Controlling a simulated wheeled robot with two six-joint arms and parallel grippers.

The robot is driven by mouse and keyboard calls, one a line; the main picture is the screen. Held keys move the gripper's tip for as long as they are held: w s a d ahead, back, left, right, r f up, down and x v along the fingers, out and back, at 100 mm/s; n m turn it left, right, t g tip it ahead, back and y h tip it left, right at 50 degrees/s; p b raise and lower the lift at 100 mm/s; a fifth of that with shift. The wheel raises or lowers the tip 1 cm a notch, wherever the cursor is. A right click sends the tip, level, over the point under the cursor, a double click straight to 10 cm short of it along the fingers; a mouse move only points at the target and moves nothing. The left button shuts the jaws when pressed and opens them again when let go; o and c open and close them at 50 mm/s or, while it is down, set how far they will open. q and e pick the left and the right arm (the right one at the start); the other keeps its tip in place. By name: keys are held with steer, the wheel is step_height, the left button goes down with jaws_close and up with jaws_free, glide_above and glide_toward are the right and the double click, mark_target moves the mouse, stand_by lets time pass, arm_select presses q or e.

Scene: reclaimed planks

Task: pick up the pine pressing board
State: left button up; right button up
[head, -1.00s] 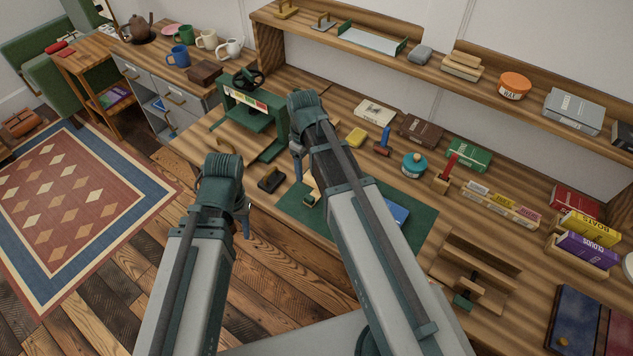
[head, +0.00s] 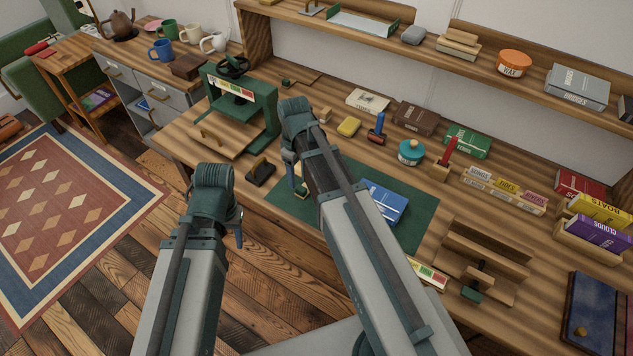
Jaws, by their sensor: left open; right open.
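A pale wooden board with a small raised handle (head: 222,139) lies at the front of the green press (head: 258,105), at the left of the bench; I take it as the pine pressing board, though its grain is close to the bench's. My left gripper (head: 238,232) is open, low and in front of the bench edge, apart from the board; its fingers are small and partly hidden by the wrist. My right gripper (head: 297,184) is open, fingers pointing down over the left part of the green mat (head: 418,218), right of the press. Its arm hides part of the mat.
A dark block with a handle (head: 261,171) sits between the press and the mat. A blue book (head: 384,201) lies on the mat. A stack of wooden pieces (head: 459,43) is on the upper shelf. Tools, jars and books crowd the bench's right and back.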

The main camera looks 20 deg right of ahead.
mark_target(301, 188)
steer(key=f+b, duration=0.5)
steer(key=shift+s+d+f, duration=0.15)
steer(key=shift+d+f, duration=0.05)
steer(key=shift+d, duration=0.05)
steer(key=shift+r, duration=0.1)
steer(key=shift+c, duration=0.3)
jaws_close()
